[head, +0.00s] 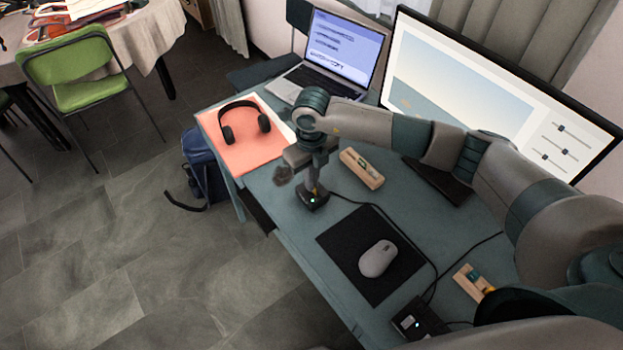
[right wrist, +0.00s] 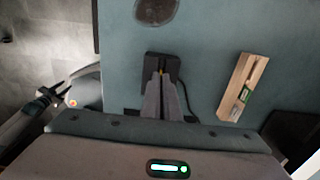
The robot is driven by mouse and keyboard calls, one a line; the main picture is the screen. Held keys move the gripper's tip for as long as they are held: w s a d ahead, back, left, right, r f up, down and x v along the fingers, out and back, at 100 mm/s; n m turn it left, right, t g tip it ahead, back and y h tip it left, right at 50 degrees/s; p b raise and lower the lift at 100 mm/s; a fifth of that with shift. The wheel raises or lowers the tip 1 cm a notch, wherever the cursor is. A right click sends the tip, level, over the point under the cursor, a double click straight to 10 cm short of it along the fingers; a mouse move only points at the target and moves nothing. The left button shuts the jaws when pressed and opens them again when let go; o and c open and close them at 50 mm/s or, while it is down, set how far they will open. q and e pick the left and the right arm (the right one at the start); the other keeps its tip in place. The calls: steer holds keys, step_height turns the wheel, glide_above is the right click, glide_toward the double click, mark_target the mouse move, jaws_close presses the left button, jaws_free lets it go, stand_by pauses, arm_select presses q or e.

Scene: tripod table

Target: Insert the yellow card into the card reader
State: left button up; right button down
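My right gripper (head: 314,188) points down over a black card reader (head: 312,203) with a small green light. In the right wrist view, the fingers (right wrist: 160,78) are close together, right at the reader (right wrist: 148,60). A small bit of the yellow card (right wrist: 161,71) shows between the fingertips, so the gripper looks shut on it. The fingers and the reader hide the rest of the card, and I cannot tell how deep it sits. My left gripper does not show in the head view; a pale and dark part at the left of the right wrist view may belong to it.
A wooden card holder (head: 362,169) stands beside the reader. A mouse (head: 378,258) lies on a black mat (head: 340,244). A second black device (head: 418,319) and wooden holder (head: 470,283) are nearer. Headphones (head: 245,120), a laptop (head: 338,50) and a monitor (head: 480,80) stand behind. A cable crosses the desk.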

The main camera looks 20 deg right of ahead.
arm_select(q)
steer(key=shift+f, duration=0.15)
arm_select(e)
steer(key=shift+f, duration=0.15)
steer(key=c, duration=1.9)
jaws_free()
steer(key=shift+c, duration=0.2)
steer(key=shift+r, duration=0.2)
